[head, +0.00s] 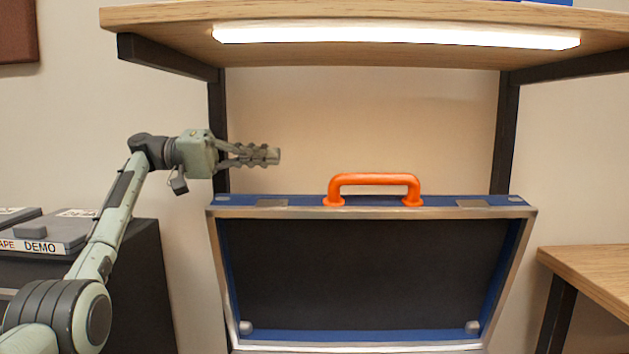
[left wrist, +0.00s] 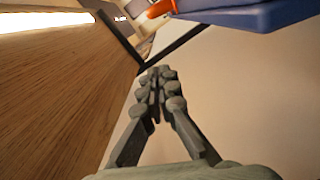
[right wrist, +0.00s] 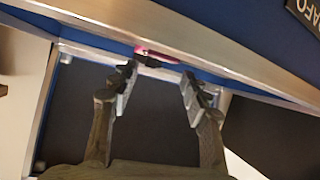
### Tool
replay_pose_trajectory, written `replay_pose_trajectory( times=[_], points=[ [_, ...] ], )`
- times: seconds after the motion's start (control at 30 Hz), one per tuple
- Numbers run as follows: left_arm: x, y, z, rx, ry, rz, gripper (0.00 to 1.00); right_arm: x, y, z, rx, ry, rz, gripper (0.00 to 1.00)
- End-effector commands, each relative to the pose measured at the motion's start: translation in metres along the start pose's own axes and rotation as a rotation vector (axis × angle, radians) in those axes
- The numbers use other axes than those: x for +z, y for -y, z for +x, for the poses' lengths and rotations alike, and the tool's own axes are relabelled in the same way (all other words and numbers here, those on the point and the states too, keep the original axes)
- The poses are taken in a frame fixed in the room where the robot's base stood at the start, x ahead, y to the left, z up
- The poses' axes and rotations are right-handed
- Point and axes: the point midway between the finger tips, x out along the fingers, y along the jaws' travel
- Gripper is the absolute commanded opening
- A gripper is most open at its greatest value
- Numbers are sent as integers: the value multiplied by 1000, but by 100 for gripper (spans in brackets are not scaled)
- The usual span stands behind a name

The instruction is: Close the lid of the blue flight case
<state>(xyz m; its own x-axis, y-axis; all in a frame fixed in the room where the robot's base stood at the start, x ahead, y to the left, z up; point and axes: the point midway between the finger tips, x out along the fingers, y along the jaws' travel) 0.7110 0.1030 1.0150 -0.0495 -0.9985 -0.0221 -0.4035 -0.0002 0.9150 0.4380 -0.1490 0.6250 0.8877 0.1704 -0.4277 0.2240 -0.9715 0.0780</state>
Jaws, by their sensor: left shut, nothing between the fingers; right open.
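The blue flight case's lid (head: 365,201) stands open in the head view. Its dark lining faces me, its rim is silver, and an orange handle (head: 375,179) sits on its top edge. My left gripper (head: 272,156) is shut and empty, pointing right, above the lid's top left part and left of the handle. In the left wrist view the blue lid (left wrist: 240,14) and orange handle (left wrist: 160,8) show at the top. My right gripper (right wrist: 158,82) is open and empty, in front of dark lining and a silver-edged blue wall (right wrist: 215,30) of the case. The case's lower part is outside the head view.
A wooden shelf (head: 160,14) with a bright light strip (head: 395,34) hangs above the lid, on dark posts. A dark cabinet with flat boxes (head: 50,233) stands at left. A wooden table (head: 590,268) stands at right. A small reddish thing (right wrist: 158,56) shows beyond my right fingers.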

Motion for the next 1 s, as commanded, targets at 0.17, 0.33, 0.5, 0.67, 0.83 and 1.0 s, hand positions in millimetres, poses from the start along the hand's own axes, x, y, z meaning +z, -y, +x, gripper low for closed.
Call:
replay_pose_trajectory(
  times=[0.17, 0.33, 0.5, 0.67, 0.83, 1.0],
  points=[
    [1, 1, 27, 3, 4, 0, 0, -8, 4, 1, -8, -38, 3, 47],
    [1, 1, 64, 2, 3, 0, 0, -17, 8, 1, -17, -80, 6, 47],
    [1, 0, 101, 2, 2, 2, 0, -24, 11, 1, -24, -114, 9, 47],
    [21, 2, 101, 0, -2, 2, 0, -42, 20, -1, -43, -200, 18, 47],
    [34, 1, 104, 0, -2, 0, 0, -51, 24, -3, -52, -245, 23, 47],
    [39, 1, 106, 0, -2, 0, 0, -55, 25, -4, -55, -262, 25, 47]
  ],
)
